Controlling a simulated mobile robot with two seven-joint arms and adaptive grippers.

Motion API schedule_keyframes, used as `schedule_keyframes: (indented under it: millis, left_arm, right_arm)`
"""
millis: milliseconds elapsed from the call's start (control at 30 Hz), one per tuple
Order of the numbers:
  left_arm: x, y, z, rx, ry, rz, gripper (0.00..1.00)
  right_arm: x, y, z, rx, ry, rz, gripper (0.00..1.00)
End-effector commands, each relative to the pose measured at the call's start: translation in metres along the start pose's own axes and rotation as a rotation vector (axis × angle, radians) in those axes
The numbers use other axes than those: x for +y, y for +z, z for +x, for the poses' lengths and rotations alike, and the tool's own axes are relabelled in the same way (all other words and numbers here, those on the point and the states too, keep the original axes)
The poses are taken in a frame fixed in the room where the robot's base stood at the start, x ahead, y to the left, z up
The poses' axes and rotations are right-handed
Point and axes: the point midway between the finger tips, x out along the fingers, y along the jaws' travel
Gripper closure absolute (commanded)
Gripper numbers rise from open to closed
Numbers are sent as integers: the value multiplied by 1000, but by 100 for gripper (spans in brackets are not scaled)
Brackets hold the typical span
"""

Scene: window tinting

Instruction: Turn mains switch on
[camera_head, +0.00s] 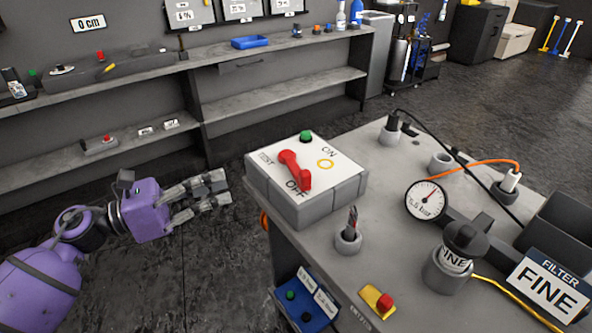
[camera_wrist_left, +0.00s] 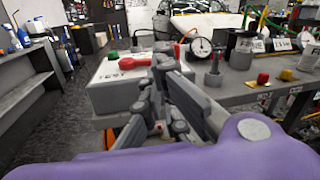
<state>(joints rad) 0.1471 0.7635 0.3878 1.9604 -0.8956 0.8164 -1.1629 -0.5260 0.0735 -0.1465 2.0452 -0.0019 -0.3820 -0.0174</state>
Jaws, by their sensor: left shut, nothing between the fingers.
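The mains switch is a grey box (camera_head: 315,203) with a white top on the near left corner of the workbench. Its red lever (camera_head: 297,171) slants toward the OFF label; ON is printed on the far side, near a yellow ring. A green button (camera_head: 306,137) and a TEST label are also on top. My left gripper (camera_head: 222,190) is shut and empty, left of the box and apart from it in the head view. In the left wrist view, my left gripper (camera_wrist_left: 166,60) hides part of the box (camera_wrist_left: 115,95) and part of the lever (camera_wrist_left: 177,50).
The workbench (camera_head: 330,265) carries a holder with tools (camera_head: 348,238), a pressure gauge (camera_head: 427,200), a red knob on a yellow base (camera_head: 380,300) and a FINE filter sign (camera_head: 548,288). A wall shelf (camera_head: 225,60) stands behind. Dark floor is clear between shelf and bench.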

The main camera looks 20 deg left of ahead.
Motion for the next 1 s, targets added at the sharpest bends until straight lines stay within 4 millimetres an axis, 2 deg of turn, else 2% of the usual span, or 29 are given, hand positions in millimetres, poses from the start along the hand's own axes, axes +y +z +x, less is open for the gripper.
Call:
schedule_keyframes:
  millis: [133, 400, 633, 767, 1000]
  left_arm:
    - [-15, -13, -1, 46, -65, 129, 100]
    - [-17, -13, -1, 45, -71, 157, 100]
    - [-17, -13, 4, 43, -70, 156, 100]
    - [-18, -11, 20, 40, -72, 157, 100]
    - [-22, -11, 72, 37, -71, 157, 100]
  right_arm:
    - [-1, 1, 0, -3, -1, 0, 60]
    - [0, 23, -7, -42, 3, 4, 60]
    - [0, 15, -6, -29, 1, 3, 60]
    - [0, 6, -7, -16, 1, 3, 60]
    - [0, -11, -14, 6, 2, 8, 60]
